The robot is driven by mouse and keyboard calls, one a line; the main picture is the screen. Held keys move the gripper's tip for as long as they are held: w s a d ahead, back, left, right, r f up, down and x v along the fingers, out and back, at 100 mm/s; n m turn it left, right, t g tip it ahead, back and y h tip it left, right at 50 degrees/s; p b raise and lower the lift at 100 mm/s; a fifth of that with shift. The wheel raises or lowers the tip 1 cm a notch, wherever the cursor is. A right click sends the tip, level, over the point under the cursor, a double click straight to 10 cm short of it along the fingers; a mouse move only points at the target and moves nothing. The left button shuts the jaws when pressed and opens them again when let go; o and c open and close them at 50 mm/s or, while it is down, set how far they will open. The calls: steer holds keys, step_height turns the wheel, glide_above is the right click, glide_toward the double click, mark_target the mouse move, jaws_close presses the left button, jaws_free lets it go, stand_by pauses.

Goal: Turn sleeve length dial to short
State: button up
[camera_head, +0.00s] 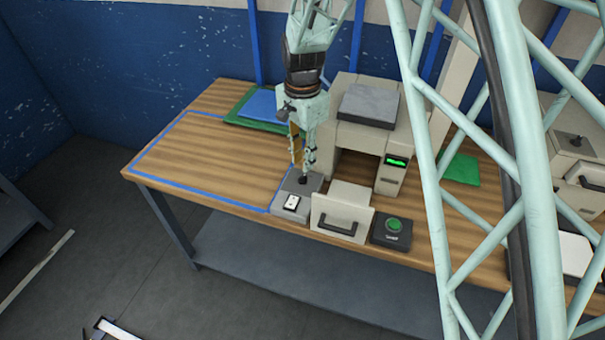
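A dark knob (303,181), which looks like the dial, stands on a small grey box (313,184) at the front of the wooden table. My gripper (304,167) points down, with its fingertips right above or at the knob. The fingers look close together, but the view is too small to tell whether they touch or grip it. A white plate with a dark mark (292,202) is on the box in front of the knob. The dial's setting cannot be read.
Right of the box are a beige drawer front (341,211) with a dark handle and a black box with a green button (393,225). The beige machine (361,136) with a green display (397,161) stands behind. The blue-outlined table area (205,160) at left is clear.

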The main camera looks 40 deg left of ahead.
mark_target(302, 176)
steer(key=shift+f, duration=3.2)
steer(key=shift+c, duration=0.4)
jaws_close()
